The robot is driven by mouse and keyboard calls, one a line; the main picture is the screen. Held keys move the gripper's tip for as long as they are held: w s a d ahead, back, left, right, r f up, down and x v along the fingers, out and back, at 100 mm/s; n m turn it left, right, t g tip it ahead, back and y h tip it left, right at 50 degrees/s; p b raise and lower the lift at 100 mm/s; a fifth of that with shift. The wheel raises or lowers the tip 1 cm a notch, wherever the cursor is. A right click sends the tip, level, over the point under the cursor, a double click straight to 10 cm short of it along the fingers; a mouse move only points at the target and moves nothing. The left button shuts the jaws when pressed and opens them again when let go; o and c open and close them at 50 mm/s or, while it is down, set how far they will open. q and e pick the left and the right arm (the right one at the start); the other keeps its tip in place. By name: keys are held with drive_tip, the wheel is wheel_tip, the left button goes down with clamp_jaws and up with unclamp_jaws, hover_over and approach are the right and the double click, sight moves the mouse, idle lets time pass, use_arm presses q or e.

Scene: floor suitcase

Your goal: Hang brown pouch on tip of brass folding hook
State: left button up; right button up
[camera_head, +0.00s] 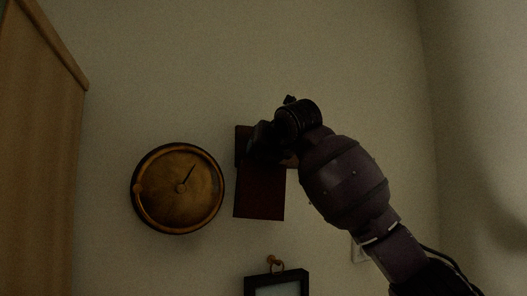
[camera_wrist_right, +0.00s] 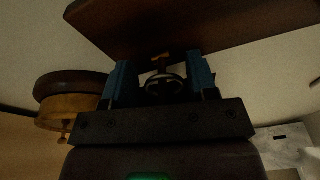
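A dark reddish-brown board-like panel (camera_head: 259,192) is on the wall in the head view. It also spans the top of the right wrist view (camera_wrist_right: 200,25). A small brass piece (camera_wrist_right: 161,57), apparently the folding hook, shows in front of it. My right gripper (camera_head: 262,142) is in front of the panel's upper part and hides much of it. In the wrist view its two blue fingers (camera_wrist_right: 162,82) stand apart, with the brass piece and a dark rounded form between their tips. I cannot tell whether they touch. I cannot make out a separate brown pouch. My left gripper is not in view.
A round wooden clock-like dial (camera_head: 190,205) hangs left of the panel, close by. A black frame (camera_head: 277,284) hangs from a small brass knob below. A tall wooden piece (camera_head: 40,120) stands at far left. The wall above is bare.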

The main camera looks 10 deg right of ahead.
drive_tip(key=shift+o, duration=1)
use_arm(q)
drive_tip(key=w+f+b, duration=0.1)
drive_tip(key=b, duration=0.1)
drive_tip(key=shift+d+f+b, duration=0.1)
drive_tip(key=shift+b, duration=0.3)
use_arm(e)
drive_tip(key=v, duration=1)
drive_tip(key=shift+s, duration=0.4)
